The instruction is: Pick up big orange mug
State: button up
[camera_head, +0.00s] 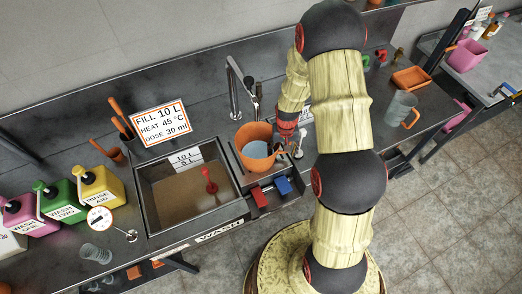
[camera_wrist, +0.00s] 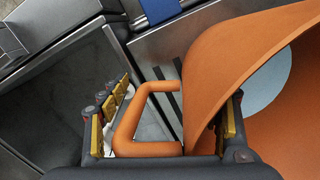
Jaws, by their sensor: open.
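The big orange mug (camera_head: 254,143) stands at the right of the wash sink, beneath the tap, with pale blue showing inside it. In the wrist view the mug (camera_wrist: 225,55) fills the right side, and its angular orange handle (camera_wrist: 125,120) points left. My gripper (camera_head: 288,143) is at the mug's right side in the head view. In the wrist view my gripper (camera_wrist: 168,130) is open, with one yellow-padded finger left of the handle and the other overlapping the mug's wall at right. The handle lies between the fingers; I cannot tell whether they touch it.
The wash sink (camera_head: 150,205) holds brownish water and a red item. Red (camera_head: 259,197) and blue (camera_head: 283,185) blocks sit in front of the mug. The tap (camera_head: 235,90) rises behind it. A clear jug with an orange handle (camera_head: 401,108) stands at right.

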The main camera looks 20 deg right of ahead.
jog(key=c, duration=0.4)
jog(key=shift+s, duration=0.1)
grip_shut()
dwell(0.5)
